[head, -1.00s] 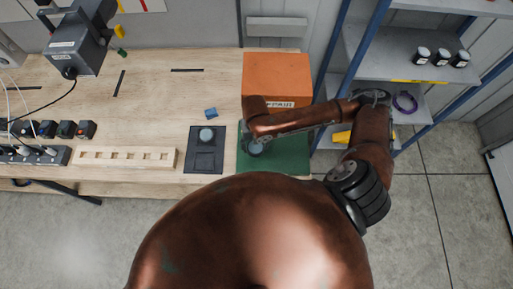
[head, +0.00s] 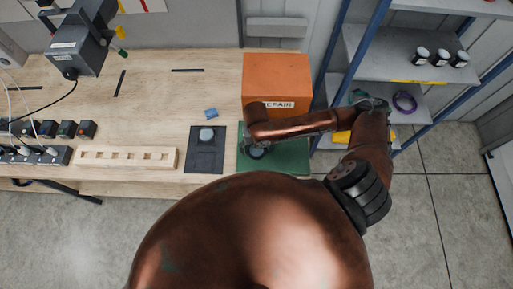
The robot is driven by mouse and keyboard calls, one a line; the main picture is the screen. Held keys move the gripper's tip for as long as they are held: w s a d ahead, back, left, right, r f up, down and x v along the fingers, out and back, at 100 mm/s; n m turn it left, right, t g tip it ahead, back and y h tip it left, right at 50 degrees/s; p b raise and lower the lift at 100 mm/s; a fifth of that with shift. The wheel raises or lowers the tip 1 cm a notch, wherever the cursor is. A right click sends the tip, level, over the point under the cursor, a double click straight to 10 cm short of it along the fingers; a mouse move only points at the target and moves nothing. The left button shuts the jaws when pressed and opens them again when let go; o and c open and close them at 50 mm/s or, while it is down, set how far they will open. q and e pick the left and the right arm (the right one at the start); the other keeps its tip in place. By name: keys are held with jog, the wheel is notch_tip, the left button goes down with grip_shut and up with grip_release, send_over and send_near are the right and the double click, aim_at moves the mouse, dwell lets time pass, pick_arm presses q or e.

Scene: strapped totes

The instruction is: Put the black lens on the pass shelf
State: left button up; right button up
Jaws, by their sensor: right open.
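A dark round piece with a bluish-grey top, which looks like the black lens (head: 256,153), sits on the green mat (head: 290,158) at the front right of the bench. My right gripper (head: 254,149) is open right at it, reaching down from above; the wrist and fingers partly cover it, and I cannot tell whether they touch it. A grey shelf rack with blue posts stands at the right; its upper board (head: 385,62) has a yellow edge label too small to read. My left gripper is not in view.
An orange bin (head: 276,78), its label partly hidden, stands behind the mat.

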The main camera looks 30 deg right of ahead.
notch_tip(320, 180, up, 12)
jog(key=shift+r, duration=0.15)
dwell(0.6)
